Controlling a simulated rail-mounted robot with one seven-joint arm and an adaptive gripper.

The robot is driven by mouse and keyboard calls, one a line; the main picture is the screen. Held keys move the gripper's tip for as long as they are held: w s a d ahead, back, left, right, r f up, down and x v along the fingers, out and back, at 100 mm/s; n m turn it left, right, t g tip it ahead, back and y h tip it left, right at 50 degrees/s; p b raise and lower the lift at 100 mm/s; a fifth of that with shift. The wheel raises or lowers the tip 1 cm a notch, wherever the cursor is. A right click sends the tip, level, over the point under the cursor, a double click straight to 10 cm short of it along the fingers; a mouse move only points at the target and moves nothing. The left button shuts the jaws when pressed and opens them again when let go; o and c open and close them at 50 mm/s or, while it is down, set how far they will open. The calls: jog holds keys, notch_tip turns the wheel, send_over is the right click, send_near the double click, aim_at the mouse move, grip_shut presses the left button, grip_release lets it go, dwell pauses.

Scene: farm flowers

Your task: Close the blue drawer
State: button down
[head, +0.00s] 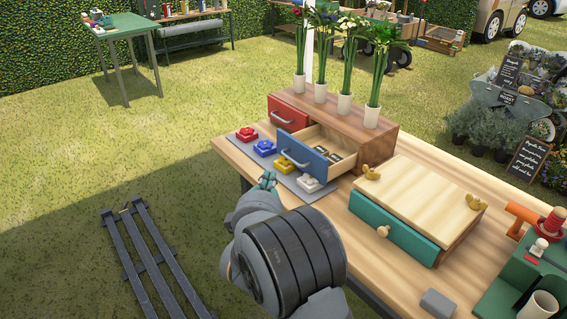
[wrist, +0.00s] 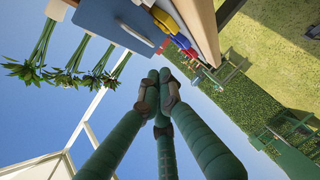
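The blue drawer (head: 301,160) stands pulled out of the wooden cabinet (head: 345,125), with a grey handle on its front and small items inside. In the wrist view, the blue drawer front (wrist: 122,18) is at the upper left. My gripper (head: 267,180) is in front of the drawer, to the left of its front in the head view. It looks apart from the drawer, though the exact gap is hard to judge. In the wrist view, the green fingers of my gripper (wrist: 158,90) come together at their tips, with nothing visible between them.
Red, blue, yellow and white pieces (head: 263,148) sit on a grey strip before the cabinet. Several flower vases (head: 344,103) stand on top. A red drawer (head: 288,113) is at left. A teal drawer box (head: 420,205) stands on the table at right.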

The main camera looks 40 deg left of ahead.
jog(key=x, duration=0.5)
jog(key=shift+w+a+p, duration=0.15)
jog(key=shift+w+p, duration=0.15)
jog(key=w, duration=0.3)
jog(key=shift+d+f, duration=0.35)
jog(key=shift+w+d+f, duration=0.1)
jog(key=shift+w, duration=0.3)
